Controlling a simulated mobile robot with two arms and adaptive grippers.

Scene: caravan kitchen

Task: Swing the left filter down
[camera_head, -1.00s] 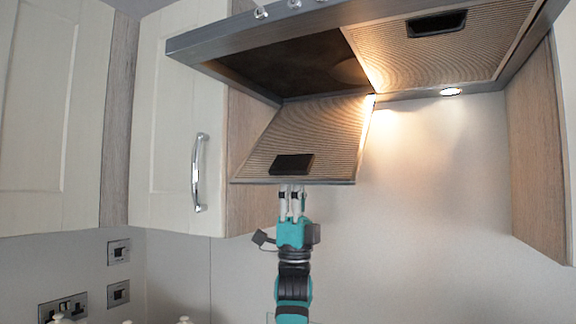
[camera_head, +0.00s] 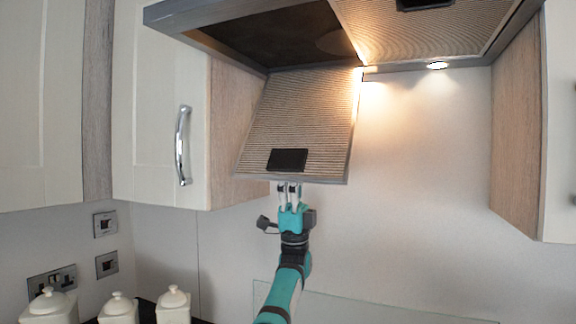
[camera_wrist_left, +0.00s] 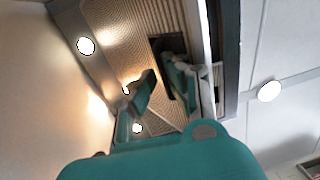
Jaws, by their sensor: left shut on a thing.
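The left filter (camera_head: 300,112), a ribbed metal mesh panel with a dark rectangular handle (camera_head: 287,160), hangs tilted down from the underside of the range hood (camera_head: 228,40). The opening above it is dark. My left gripper (camera_head: 289,188) reaches up from below and is shut on the filter near its lower edge, below the handle. In the left wrist view, the teal fingers (camera_wrist_left: 165,88) are close to the dark handle and the filter's mesh; the exact contact is hard to see. The right gripper is not in view.
The right filter (camera_head: 430,30) stays flat in the hood beside a lit lamp (camera_head: 437,65). A cabinet with a metal handle (camera_head: 182,145) stands left of the filter. Several white canisters (camera_head: 173,305) stand at lower left. The wall right of my arm is clear.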

